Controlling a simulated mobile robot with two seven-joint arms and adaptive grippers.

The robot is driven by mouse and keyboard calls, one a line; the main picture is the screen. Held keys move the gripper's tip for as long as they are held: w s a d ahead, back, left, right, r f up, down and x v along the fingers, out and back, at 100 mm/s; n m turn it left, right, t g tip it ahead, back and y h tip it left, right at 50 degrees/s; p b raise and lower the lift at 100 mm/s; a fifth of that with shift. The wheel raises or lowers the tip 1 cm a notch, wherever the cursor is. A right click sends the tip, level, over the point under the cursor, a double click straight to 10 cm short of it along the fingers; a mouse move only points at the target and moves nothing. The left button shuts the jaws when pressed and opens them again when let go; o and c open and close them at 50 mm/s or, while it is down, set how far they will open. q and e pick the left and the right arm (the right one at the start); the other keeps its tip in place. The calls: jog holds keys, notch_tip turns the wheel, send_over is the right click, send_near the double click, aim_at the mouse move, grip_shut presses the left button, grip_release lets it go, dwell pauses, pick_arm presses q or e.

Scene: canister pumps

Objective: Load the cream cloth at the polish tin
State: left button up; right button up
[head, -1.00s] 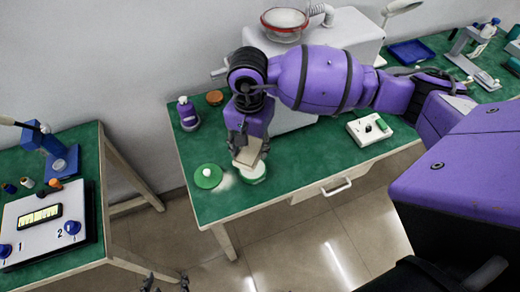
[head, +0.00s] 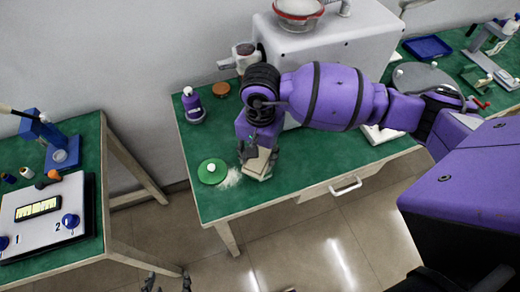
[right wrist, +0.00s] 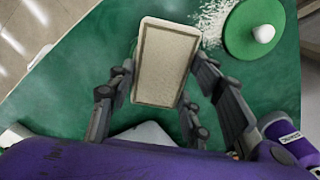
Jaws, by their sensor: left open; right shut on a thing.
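The cream cloth (head: 257,162) is a flat cream rectangle held in my right gripper above the green table's front part. In the right wrist view the cloth (right wrist: 165,62) shows a darker border line, with the finger links of my right gripper (right wrist: 160,85) on both sides. A round green piece with a white knob (head: 212,171) lies left of it. A brown round tin (head: 221,89) stands further back; I cannot tell whether it is the polish tin. Whatever lies under the cloth is hidden. My left gripper (head: 168,283) is open and empty at the bottom edge.
White powder (head: 230,179) lies between the green piece and the cloth. A purple bottle (head: 194,107) stands at the back left, and a white machine (head: 330,45) behind my right arm. Another table (head: 82,225) with a control panel is at the left, past a floor gap.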

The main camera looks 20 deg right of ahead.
pick_arm(q)
jog(key=shift+s+a+f, duration=0.1)
jog(key=shift+s+f, duration=0.2)
jog(key=shift+s, duration=0.2)
jog(key=shift+s+f+b, duration=0.3)
jog(key=shift+f, duration=0.1)
pick_arm(e)
jog(key=shift+f, duration=0.5)
dwell(0.4)
pick_arm(q)
jog(key=shift+s+f, duration=0.15)
pick_arm(e)
jog(key=shift+s+f, duration=0.1)
dwell(0.7)
jog(key=shift+r+p, duration=0.55)
jog(key=shift+r, duration=1)
jog(key=shift+r+p, duration=0.75)
jog(key=shift+r, duration=1.35)
pick_arm(q)
jog(key=w+r, duration=0.4)
jog(key=shift+r+t, duration=0.3)
jog(key=shift+r, duration=0.1)
jog(key=shift+s, duration=0.1)
